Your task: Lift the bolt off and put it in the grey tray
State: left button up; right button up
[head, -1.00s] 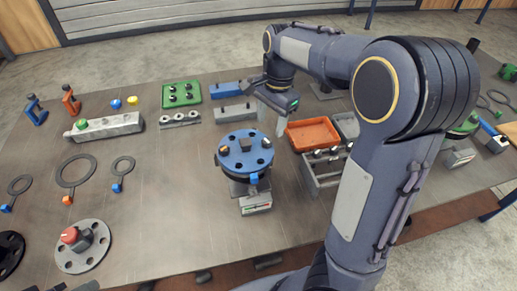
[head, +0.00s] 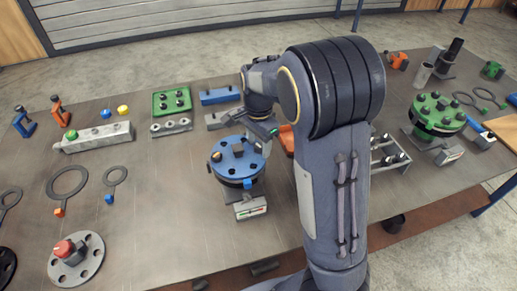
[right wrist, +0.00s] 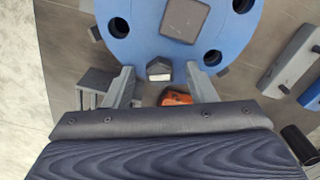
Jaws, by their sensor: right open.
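The blue flange (head: 228,172) stands on a support near the table's middle, with a square dark block at its centre. A dark bolt (right wrist: 159,69) with a pale face sits at the flange's rim in the right wrist view. My right gripper (right wrist: 161,86) is open, its two fingers on either side of that bolt, with gaps to both. In the head view the right gripper (head: 263,136) is at the flange's far right edge. Another bolt (head: 216,156) sits at the flange's left. The grey tray is hidden behind my right arm. My left gripper is out of view.
An orange tray (head: 287,140) shows partly behind my right arm. A compartment bin (head: 390,160) and a green flange (head: 437,113) stand to the right. Grey and blue blocks lie behind the blue flange.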

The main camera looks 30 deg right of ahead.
grip_shut()
notch_tip(320, 180, up, 10)
dwell(0.7)
jog(key=shift+r, duration=0.1)
notch_tip(320, 180, up, 5)
jog(key=p, duration=0.5)
send_over(259, 145)
dwell(0.4)
